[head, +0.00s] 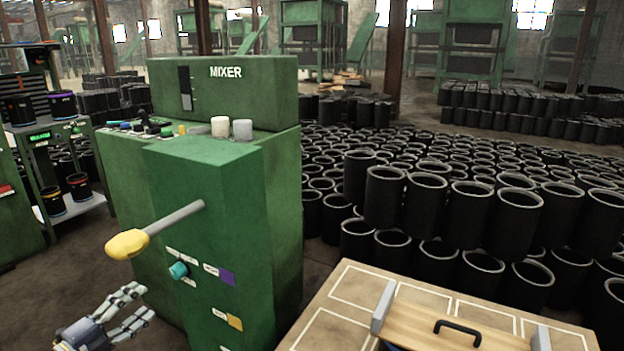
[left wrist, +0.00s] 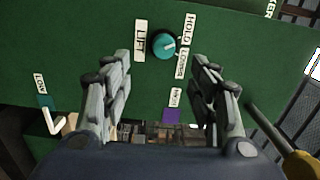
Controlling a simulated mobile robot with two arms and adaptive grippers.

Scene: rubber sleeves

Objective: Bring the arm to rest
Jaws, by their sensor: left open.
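My left gripper (head: 133,309) is open and empty at the lower left of the head view, in front of the green mixer (head: 272,215). In the left wrist view its two fingers (left wrist: 162,95) stand apart. A teal knob (head: 178,270) on the mixer's front shows between and beyond the fingertips in the left wrist view (left wrist: 163,44), with labels LIFT, HOLD and LOWER around it. The fingers do not appear to touch the knob. A lever with a yellow grip (head: 127,244) sticks out of the mixer above the gripper. My right gripper is not in view.
A wooden table (head: 335,306) with a handled board (head: 455,327) stands at the lower right. Many black rubber sleeves (head: 385,198) fill the floor behind it. A shelf cart (head: 72,207) stands at the left. Open floor lies between cart and mixer.

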